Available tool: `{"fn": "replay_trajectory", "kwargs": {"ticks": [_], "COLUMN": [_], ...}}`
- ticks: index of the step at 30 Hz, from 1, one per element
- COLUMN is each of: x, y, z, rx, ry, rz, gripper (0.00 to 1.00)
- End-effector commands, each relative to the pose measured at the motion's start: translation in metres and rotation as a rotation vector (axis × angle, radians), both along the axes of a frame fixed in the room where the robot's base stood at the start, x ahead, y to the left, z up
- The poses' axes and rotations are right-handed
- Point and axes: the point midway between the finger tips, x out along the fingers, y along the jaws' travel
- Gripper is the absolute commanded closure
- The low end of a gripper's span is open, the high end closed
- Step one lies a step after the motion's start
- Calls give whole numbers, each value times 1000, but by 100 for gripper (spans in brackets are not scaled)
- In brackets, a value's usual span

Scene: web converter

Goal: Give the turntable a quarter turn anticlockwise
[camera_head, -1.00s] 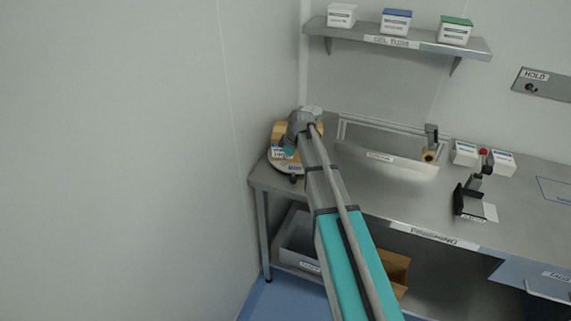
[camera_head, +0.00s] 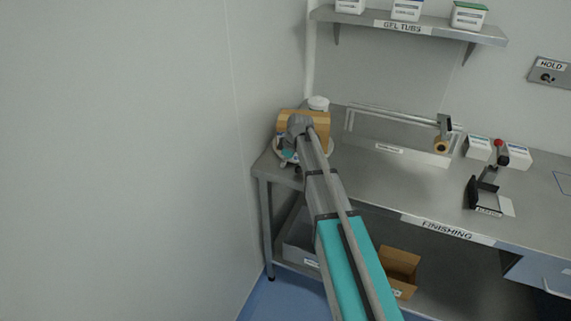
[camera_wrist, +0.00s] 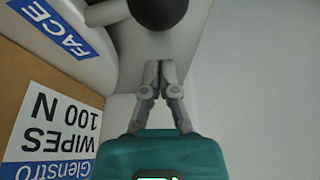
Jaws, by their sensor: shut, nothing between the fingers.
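The round turntable (camera_head: 330,151) stands at the bench's left end, partly hidden by my arm. It bears a brown carton (camera_head: 321,122), and a white tub (camera_head: 318,103) shows behind. In the wrist view the carton (camera_wrist: 50,85) has a wipes label, beside a white rounded thing marked FACE (camera_wrist: 68,30). My gripper (camera_wrist: 160,66) is shut and empty, its fingertips over or against a pale grey surface, close to a dark round knob (camera_wrist: 158,10). I cannot tell whether they touch. In the head view the fingertips are hidden low beside the turntable.
The wall rises close to the left. A clear-fronted frame (camera_head: 390,150) stands right of the turntable, with white boxes (camera_head: 478,147) and a black stand (camera_head: 486,190) farther right. The gel tubs shelf (camera_head: 440,32) hangs above. Open bench lies in front of the frame.

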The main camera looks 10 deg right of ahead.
Motion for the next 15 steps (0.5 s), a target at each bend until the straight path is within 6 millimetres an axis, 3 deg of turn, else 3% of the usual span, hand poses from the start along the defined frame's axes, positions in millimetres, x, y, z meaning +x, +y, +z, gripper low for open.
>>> {"fn": "replay_trajectory", "kwargs": {"ticks": [6, 15], "x": [3, -14], "y": [5, -24], "z": [-20, -9], "rx": [0, 0], "ry": [0, -1], "rz": [0, -1], "gripper": [100, 100]}}
